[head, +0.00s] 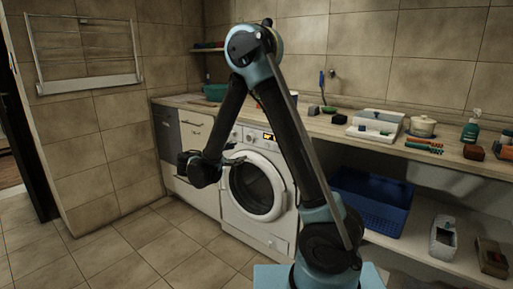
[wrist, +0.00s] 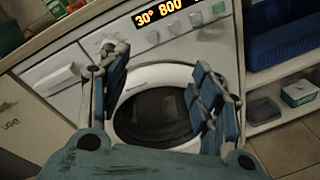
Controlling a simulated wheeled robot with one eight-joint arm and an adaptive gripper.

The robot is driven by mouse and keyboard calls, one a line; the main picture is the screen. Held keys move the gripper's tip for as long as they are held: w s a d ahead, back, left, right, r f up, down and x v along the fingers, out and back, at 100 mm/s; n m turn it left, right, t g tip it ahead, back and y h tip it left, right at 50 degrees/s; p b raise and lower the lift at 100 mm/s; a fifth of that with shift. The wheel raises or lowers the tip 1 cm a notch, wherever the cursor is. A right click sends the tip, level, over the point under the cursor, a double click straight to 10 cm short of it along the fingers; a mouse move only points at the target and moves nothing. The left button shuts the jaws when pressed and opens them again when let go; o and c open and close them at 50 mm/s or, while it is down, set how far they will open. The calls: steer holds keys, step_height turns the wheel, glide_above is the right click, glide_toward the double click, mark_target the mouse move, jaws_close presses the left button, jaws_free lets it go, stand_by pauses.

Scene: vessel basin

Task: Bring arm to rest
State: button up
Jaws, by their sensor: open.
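My arm (head: 285,125) rises from its base at the lower right of the head view, bends at a high elbow, and its forearm slopes down to the left. My gripper (head: 234,160) is at the forearm's end, in front of the washing machine (head: 231,205). In the wrist view my gripper (wrist: 160,62) has its two blue-padded fingers spread apart, with nothing between them. The washing machine's round door (wrist: 155,115) shows behind the fingers. I cannot tell the exact gap between fingers and machine.
A counter (head: 345,128) runs along the wall with a teal basin (head: 215,92), a white tray (head: 376,125), a lidded pot (head: 423,126) and a teal bottle (head: 470,131). A blue crate (head: 370,203) stands on the shelf below. The tiled floor (head: 130,250) at left is clear.

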steer(key=s+d+r+m+g+y, duration=0.15)
steer(key=s+d+m+g, duration=0.3)
steer(key=d, duration=0.85)
steer(key=s+d+m+g+y, duration=0.25)
steer(key=s+d+m, duration=0.2)
steer(key=d, duration=0.75)
steer(key=s+d+f+m+g+y, duration=0.1)
steer(key=s+f+m+y, duration=0.1)
steer(key=s, duration=0.6)
steer(key=s+d+f+m+g+y, duration=0.1)
steer(key=s+f+m+y, duration=0.2)
steer(key=s+m, duration=0.2)
steer(key=s+d+f+m+g+y, duration=0.1)
steer(key=s+f+m+y, duration=0.1)
steer(key=s, duration=0.8)
steer(key=shift+s+d+f+m, duration=0.25)
steer(key=shift+s+f+m, duration=0.25)
steer(key=shift+m, duration=0.6)
steer(key=shift+w+f, duration=0.1)
